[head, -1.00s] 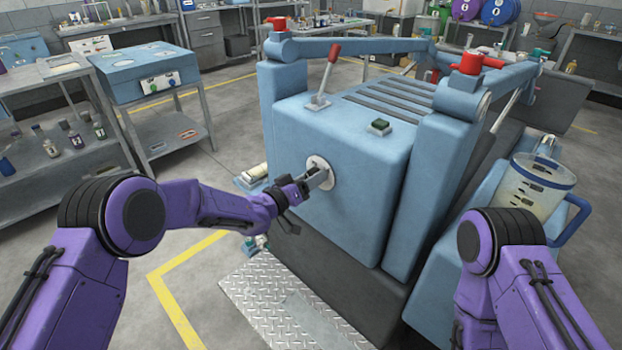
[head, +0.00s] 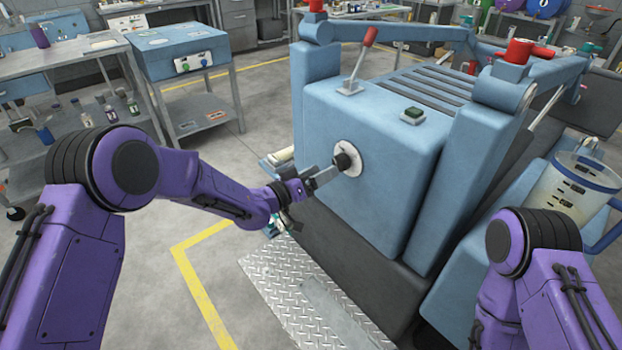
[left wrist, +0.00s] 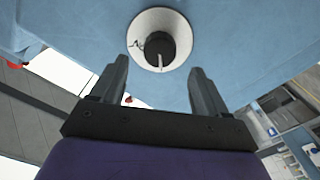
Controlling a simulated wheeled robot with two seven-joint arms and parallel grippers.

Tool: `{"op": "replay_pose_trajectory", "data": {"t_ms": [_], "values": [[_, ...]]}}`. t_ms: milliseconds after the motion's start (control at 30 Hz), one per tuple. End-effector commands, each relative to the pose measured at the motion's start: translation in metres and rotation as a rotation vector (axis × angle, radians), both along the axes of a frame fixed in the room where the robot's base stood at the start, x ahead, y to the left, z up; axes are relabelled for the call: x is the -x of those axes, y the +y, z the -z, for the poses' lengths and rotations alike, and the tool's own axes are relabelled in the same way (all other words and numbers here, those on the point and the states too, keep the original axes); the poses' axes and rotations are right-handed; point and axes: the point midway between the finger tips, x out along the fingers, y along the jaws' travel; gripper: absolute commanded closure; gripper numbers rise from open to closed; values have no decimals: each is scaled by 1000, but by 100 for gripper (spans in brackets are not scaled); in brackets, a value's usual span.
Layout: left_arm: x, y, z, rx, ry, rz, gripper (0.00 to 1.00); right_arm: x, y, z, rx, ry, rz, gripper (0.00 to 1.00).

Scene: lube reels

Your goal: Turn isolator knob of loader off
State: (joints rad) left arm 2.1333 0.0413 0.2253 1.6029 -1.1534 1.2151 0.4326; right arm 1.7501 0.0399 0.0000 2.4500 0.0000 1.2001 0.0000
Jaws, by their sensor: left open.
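The blue loader (head: 375,130) stands in the middle of the head view. Its black isolator knob (head: 343,161) sits on a round pale plate (head: 349,150) on the loader's front face. In the left wrist view the knob (left wrist: 160,46) is beyond the fingertips, and its white pointer line points down in the picture. A small dark mark is on the plate at its left. My left gripper (head: 327,178) is open and empty, just short of the knob; it also shows in the left wrist view (left wrist: 159,68), one finger to each side. My right gripper is out of the head view.
A red-handled lever (head: 362,60) and a green button (head: 413,114) are on the loader's top. A clear jug (head: 570,190) stands at its right. A metal tread plate (head: 300,285) lies below the front. A bench with a blue box (head: 180,50) is at the left.

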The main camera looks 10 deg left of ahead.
Motion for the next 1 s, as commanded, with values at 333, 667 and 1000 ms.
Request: {"op": "replay_pose_trajectory", "data": {"t_ms": [333,667,1000], "values": [[29,29,0,1,-1,0,25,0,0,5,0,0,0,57],[29,29,0,1,-1,-1,25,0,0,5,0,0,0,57],[93,114,132,-141,341,-449,25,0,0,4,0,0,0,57]]}}
